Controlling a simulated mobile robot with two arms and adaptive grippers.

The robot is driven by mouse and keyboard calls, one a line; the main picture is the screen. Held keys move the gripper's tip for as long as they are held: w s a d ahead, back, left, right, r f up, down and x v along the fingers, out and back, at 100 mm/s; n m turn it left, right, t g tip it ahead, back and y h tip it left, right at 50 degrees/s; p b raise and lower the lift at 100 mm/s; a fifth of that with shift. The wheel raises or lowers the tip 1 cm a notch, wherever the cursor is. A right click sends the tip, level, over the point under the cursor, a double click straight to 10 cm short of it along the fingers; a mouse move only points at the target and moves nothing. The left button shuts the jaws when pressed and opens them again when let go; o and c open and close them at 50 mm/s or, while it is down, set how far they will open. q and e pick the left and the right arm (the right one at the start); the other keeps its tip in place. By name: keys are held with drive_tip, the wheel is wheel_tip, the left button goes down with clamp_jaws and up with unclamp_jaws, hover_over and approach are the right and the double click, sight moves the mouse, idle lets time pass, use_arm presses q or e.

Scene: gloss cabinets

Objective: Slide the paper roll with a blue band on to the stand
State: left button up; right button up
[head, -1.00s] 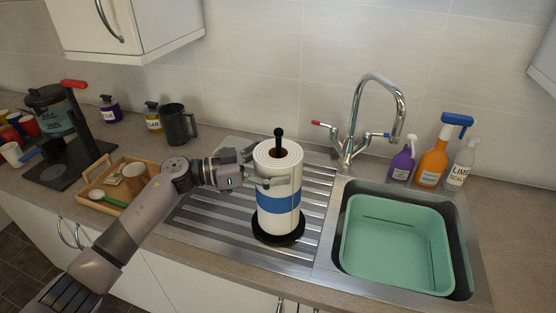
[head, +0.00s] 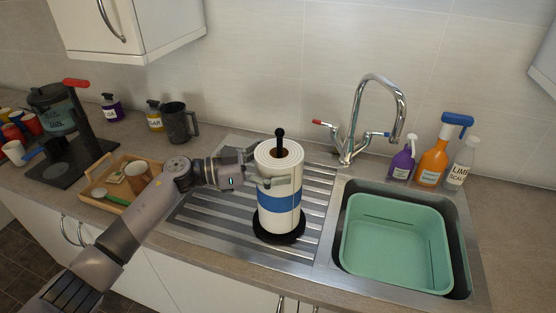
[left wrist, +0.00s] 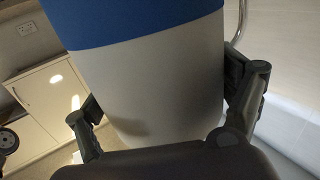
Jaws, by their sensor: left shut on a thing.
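The paper roll (head: 278,222) with a blue band (head: 278,202) stands upright around the stand's post. The black knob of the stand (head: 280,133) sticks up above the roll's core, and its round black base (head: 290,238) shows under the roll. The stand is on the ribbed steel drainer. My left gripper (head: 268,182) is shut on the roll from the left, above the blue band. In the left wrist view the fingers (left wrist: 165,110) lie on both sides of the white roll (left wrist: 150,85). Whether the roll's bottom touches the base is hard to tell. My right gripper is not in view.
A sink with a green basin (head: 395,210) is to the right, with a tap (head: 350,150) behind. Spray bottles (head: 433,160) stand at the far right. A wooden tray (head: 95,192), a dark mug (head: 178,125) and a coffee press (head: 50,105) are on the left counter.

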sight(278, 129)
use_arm(q)
drive_tip(key=shift+p, duration=0.4)
idle(0.6)
idle(0.3)
drive_tip(key=o, duration=1.5)
wheel_tip(278, 129, up, 9)
drive_tip(key=p, duration=1)
